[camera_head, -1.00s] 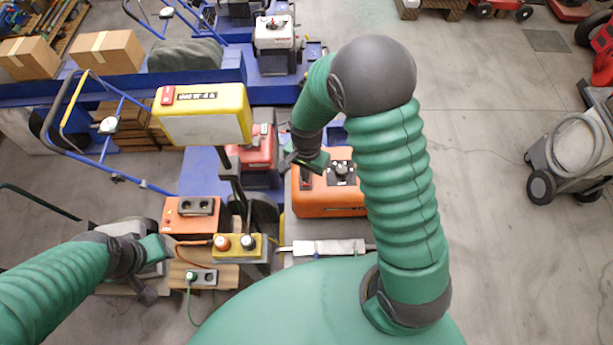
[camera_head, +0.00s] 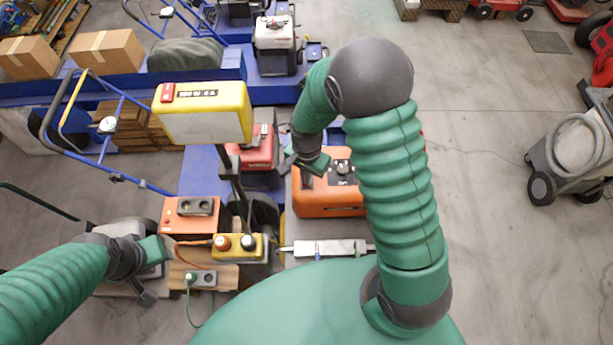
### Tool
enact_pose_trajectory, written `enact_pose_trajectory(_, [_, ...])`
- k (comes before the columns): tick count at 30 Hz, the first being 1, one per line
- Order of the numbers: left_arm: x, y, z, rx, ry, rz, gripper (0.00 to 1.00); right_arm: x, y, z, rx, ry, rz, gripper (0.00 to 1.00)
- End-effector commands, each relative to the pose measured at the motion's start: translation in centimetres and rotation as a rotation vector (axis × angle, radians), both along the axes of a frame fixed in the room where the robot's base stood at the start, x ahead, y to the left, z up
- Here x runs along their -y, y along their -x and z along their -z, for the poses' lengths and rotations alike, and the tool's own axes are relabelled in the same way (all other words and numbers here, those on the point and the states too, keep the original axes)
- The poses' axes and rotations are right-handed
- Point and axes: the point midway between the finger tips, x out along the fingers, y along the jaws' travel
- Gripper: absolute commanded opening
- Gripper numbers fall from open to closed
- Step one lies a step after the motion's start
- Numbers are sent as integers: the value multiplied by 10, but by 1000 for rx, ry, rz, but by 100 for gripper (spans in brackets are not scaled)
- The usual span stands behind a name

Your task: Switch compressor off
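An orange box-shaped machine (camera_head: 325,205), which looks like the compressor, stands right of centre. My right gripper (camera_head: 303,164) is over the machine's upper left part, close to the dark switch area (camera_head: 306,178). I cannot tell whether it touches; its fingers are small and partly hidden. My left gripper (camera_head: 150,272) is at lower left, apart from the machine, with its fingers spread and nothing between them.
A yellow display box (camera_head: 203,112) on a post stands left of the orange machine. An orange socket box (camera_head: 190,217) and a yellow box with knobs (camera_head: 238,246) stand below it. A red machine (camera_head: 254,150) is behind. Open floor (camera_head: 475,110) lies right.

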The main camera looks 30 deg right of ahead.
Motion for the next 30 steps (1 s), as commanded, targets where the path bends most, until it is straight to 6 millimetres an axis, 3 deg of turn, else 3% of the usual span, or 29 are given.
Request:
enact_pose_trajectory(7, [0, 0, -4, 0, 0, 0, 36, -1, 0, -3, -1, -1, -1, 0])
enact_pose_trajectory(24, [0, 0, -53, 0, 0, 0, 36, -1, 0, -60, 0, 0, -1, 0])
enact_pose_trajectory(30, [0, 0, -61, 0, 0, 0, 36, 0, 0, -70, 0, 0, -1, 0])
